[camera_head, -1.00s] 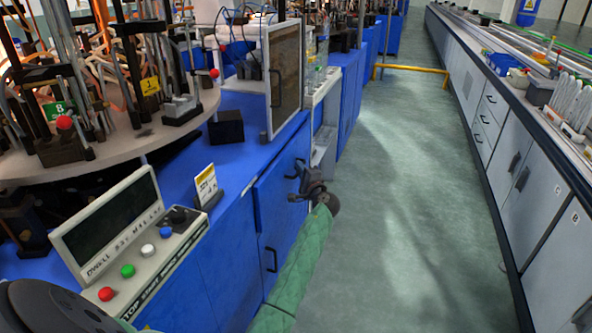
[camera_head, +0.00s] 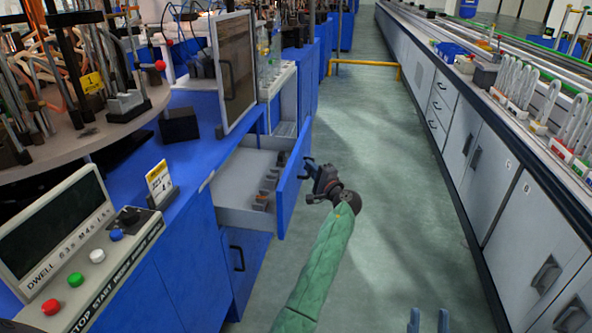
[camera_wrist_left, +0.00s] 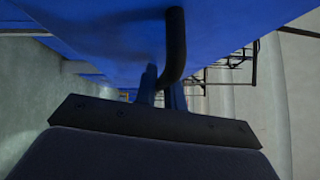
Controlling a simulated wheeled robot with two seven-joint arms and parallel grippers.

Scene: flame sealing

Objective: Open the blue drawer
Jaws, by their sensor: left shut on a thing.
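The blue drawer (camera_head: 292,190) stands pulled out from the blue cabinet, its grey inside showing. Several small blocks (camera_head: 268,183) sit along its inner front side. My left gripper (camera_head: 308,168) is at the outer face of the drawer front, shut on the drawer's handle. In the left wrist view the dark handle (camera_wrist_left: 176,45) stands out from the blue front and runs down to the fingers (camera_wrist_left: 162,92). My right gripper (camera_head: 428,321) shows at the bottom edge, its two fingers apart and empty.
A lower blue door (camera_head: 243,262) with a black handle is below the drawer. A control panel (camera_head: 75,265) with coloured buttons and a yellow card (camera_head: 159,182) are on the worktop. The green aisle floor (camera_head: 385,190) is clear, with grey cabinets (camera_head: 520,200) on the right.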

